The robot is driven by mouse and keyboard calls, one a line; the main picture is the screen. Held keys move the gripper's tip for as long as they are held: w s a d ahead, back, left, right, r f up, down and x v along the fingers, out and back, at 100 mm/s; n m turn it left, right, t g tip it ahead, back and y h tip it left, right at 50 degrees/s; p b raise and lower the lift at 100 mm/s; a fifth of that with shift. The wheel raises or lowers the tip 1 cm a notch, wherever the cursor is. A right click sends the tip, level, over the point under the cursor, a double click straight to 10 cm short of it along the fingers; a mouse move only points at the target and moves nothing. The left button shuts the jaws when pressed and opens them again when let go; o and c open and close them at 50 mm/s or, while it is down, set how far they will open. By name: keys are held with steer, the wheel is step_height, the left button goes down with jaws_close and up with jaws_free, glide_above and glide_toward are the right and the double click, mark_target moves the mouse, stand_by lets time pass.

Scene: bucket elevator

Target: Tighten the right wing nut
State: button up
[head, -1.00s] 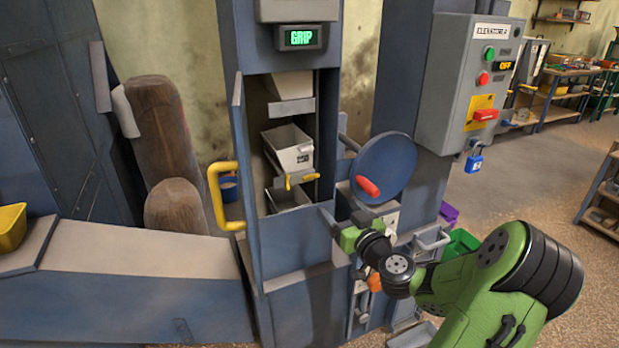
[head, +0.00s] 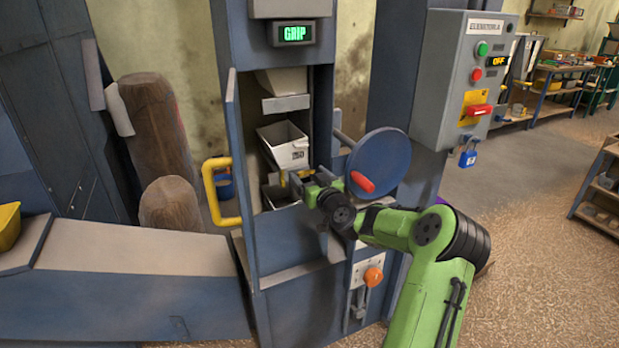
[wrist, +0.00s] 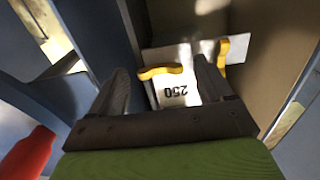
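A white bucket (head: 283,146) marked 250 hangs in the elevator opening; its front plate shows upside down in the wrist view (wrist: 178,92). Two yellow wing nuts are on it. In the wrist view one wing nut (wrist: 160,72) lies between my fingertips in the picture, and the other (wrist: 223,52) lies beyond the right finger. As the wrist picture is inverted, the former appears to be the right one. My gripper (head: 302,182) is open at the opening and partly hides the nuts in the head view. I see no clear contact.
A blue handwheel (head: 378,160) with a red handle (head: 362,182) stands close to the right of my gripper. A door with a yellow handle (head: 218,192) stands open at the left. The display (head: 295,34) reads GRIP. The control box (head: 465,80) shows OFF.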

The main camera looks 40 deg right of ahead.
steer(key=c, duration=0.9)
steer(key=shift+c, duration=0.2)
steer(key=shift+m, duration=0.3)
steer(key=m+p, duration=0.1)
steer(key=m, duration=0.3)
steer(key=shift+r, duration=0.1)
steer(key=m+p, duration=0.1)
steer(key=m, duration=0.4)
steer(key=shift+p, duration=0.4)
steer(key=m+p, duration=0.2)
steer(key=m, duration=0.2)
steer(key=shift+m, duration=0.3)
steer(key=shift+m+p, duration=1.4)
steer(key=shift+m, duration=0.5)
